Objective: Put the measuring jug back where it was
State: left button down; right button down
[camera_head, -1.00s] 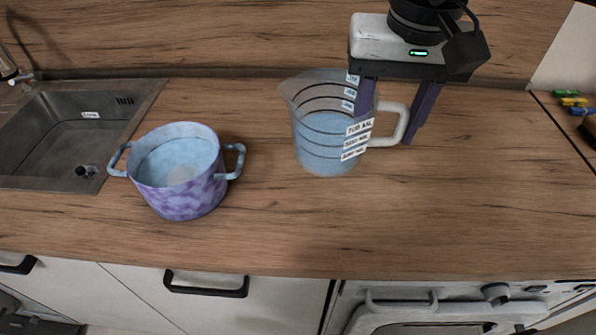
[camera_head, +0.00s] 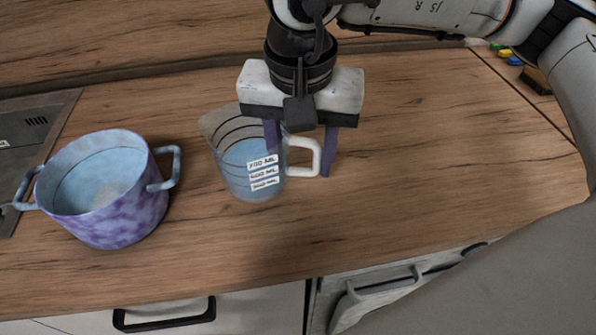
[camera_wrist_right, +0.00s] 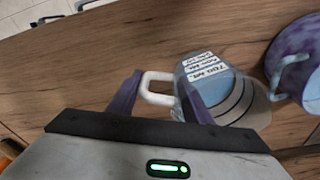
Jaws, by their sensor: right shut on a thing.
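The clear measuring jug (camera_head: 240,165) holds bluish liquid and has white volume labels and a white handle (camera_head: 304,157). It is upright over the wooden counter, right of the pot; I cannot tell whether its base touches the counter. My right gripper (camera_head: 300,160) is above the handle, its purple fingers on either side, shut on it. In the right wrist view the jug (camera_wrist_right: 235,88) is right of centre, with the handle (camera_wrist_right: 155,88) between the fingers. My left gripper is not in view.
A purple-and-blue two-handled pot (camera_head: 130,212) with blue liquid stands left of the jug. The counter (camera_head: 430,150) is clear to the right. Small coloured items (camera_head: 505,54) lie at the back right.

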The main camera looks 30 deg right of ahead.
aim_at(301, 170)
jog(key=shift+f, duration=1.85)
jog(key=shift+f, duration=0.25)
jog(key=c, duration=0.9)
grip_release()
jog(key=r, duration=0.4)
jog(key=s+r, duration=0.1)
jog(key=r, duration=0.3)
jog(key=a+r, duration=0.1)
jog(key=r, duration=0.3)
jog(key=shift+s+r+b, duration=0.15)
jog(key=shift+b, duration=0.15)
